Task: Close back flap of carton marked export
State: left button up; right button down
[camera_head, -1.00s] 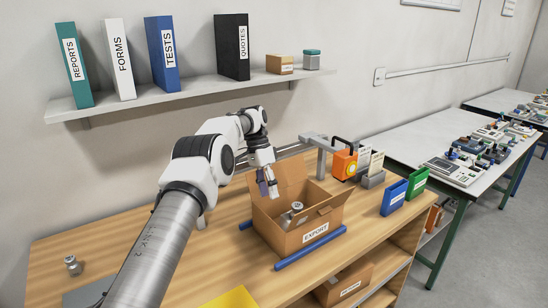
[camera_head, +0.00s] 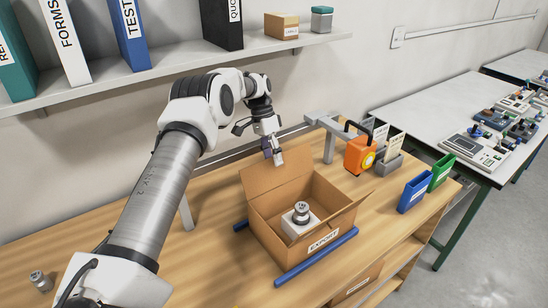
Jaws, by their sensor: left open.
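The export carton (camera_head: 293,240) stands open on the wooden table, with an "EXPORT" label on its front. Its back flap (camera_head: 276,177) stands up, tilted back. A side flap (camera_head: 350,203) sticks out at the right. A metal weight on a white block (camera_head: 300,215) is inside the carton. My left gripper (camera_head: 274,157) is open and points down just above and behind the top edge of the back flap; I cannot tell if it touches it. My right gripper is not in view.
A shelf (camera_head: 180,68) with binders runs above. A small weight (camera_head: 39,280) sits at the left.

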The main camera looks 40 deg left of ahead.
aim_at(278, 169)
pick_arm(q)
jog(key=f, duration=0.3)
jog(key=shift+w+a, duration=0.1)
jog(key=shift+w, duration=0.3)
jog(key=shift+s+d+r, duration=0.25)
jog(key=shift+r, duration=0.05)
jog(key=shift+c, duration=0.7)
jog(key=shift+s, duration=0.1)
grip_shut()
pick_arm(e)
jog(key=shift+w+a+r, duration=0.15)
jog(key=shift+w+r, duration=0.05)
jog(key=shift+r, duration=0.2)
